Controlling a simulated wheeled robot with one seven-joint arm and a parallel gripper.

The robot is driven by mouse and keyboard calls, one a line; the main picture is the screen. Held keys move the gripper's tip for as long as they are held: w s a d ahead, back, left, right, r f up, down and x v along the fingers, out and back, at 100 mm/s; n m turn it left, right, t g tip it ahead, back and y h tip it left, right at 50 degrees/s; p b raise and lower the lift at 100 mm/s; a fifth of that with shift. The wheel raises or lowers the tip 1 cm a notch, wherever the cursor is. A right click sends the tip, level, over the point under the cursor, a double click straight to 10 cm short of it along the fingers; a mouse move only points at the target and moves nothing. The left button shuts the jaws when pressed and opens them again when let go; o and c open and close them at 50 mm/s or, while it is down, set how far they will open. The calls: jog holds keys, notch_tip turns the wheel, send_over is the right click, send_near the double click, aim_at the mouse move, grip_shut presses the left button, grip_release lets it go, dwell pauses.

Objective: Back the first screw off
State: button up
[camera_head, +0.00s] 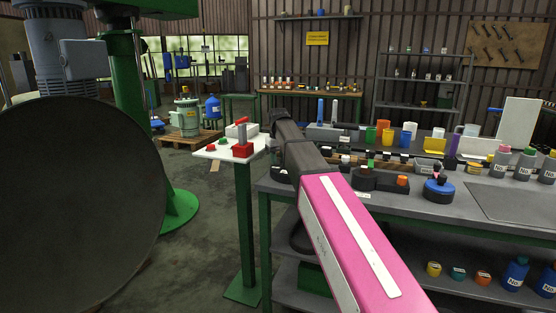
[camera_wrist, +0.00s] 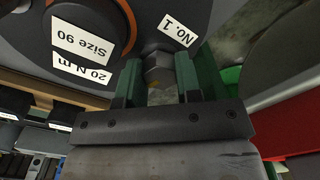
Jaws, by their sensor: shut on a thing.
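In the wrist view, a grey hex-headed screw (camera_wrist: 158,66) sits at the edge of a dark grey rounded part (camera_wrist: 100,22). A white label "No. 1" (camera_wrist: 178,30) is beside the screw. The part also carries the labels "Size 90" (camera_wrist: 80,38) and "20 N m" (camera_wrist: 82,68). My gripper (camera_wrist: 158,82) has its green fingers on either side of the screw head and is shut on it. The screw's shank is hidden. In the head view, my pink arm reaches forward, and its fingertips and the screw cannot be made out.
A green pedestal with a white top (camera_head: 218,153) and red and green buttons stands left of my arm. A grey bench (camera_head: 450,204) with cups, bottles and parts stands to the right. A large dark disc (camera_head: 75,195) fills the left foreground. Open floor lies between disc and pedestal.

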aim_at(278, 159)
jog(key=shift+n, duration=0.6)
jog(key=o, duration=0.6)
jog(key=shift+o, duration=0.2)
notch_tip(278, 159, up, 11)
jog(key=shift+f, duration=0.1)
dwell(0.3)
